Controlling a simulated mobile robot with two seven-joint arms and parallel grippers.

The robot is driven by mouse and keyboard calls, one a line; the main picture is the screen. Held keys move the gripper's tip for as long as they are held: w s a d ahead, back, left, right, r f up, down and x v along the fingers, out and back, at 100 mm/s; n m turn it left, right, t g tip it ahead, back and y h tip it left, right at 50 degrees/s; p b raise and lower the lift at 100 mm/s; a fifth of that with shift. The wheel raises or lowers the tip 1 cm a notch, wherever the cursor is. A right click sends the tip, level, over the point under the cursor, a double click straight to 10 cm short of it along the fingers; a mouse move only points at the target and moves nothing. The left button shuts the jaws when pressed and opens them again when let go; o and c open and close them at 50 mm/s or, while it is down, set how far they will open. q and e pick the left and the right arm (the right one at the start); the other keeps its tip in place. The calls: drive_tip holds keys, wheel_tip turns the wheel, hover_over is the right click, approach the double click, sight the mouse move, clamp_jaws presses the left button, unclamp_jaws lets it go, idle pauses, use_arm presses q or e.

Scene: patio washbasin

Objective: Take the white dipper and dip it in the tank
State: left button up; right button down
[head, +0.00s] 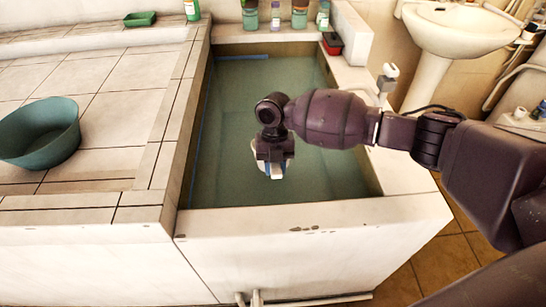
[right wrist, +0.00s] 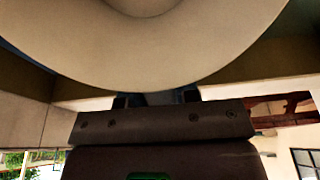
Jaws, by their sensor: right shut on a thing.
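The tank (head: 312,223) is a pale, walled basin of greenish water in the middle of the head view. My right gripper (head: 272,172) is over the tank's water, pointing down. It is shut on the white dipper (head: 288,164), which is mostly hidden behind the gripper in the head view. In the right wrist view the dipper (right wrist: 150,50) fills the upper part as a large round cream-white shape, close to the gripper. I cannot tell whether the dipper touches the water. My left gripper is not in view.
A green basin (head: 42,135) stands on the tiled ledge at left. A white washbasin (head: 465,28) is at the back right. The tank's front rim is clear.

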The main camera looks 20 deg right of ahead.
use_arm(q)
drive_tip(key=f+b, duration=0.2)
drive_tip(key=b, duration=0.1)
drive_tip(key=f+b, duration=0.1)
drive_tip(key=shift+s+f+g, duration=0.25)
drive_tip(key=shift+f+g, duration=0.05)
use_arm(e)
drive_tip(key=w+x, duration=0.2)
drive_tip(key=x, duration=1)
drive_tip(key=shift+w+d+f, duration=0.35)
drive_tip(key=shift+w+d, duration=0.05)
drive_tip(key=shift+w, duration=0.05)
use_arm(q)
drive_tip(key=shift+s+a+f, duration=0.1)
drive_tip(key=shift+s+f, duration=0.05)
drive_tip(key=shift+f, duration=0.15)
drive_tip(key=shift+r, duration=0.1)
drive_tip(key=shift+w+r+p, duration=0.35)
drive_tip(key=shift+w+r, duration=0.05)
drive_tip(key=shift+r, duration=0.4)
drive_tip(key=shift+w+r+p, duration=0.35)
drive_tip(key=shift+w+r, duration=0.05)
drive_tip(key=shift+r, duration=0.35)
use_arm(e)
drive_tip(key=shift+r+t, duration=0.4)
drive_tip(key=shift+r, duration=1.2)
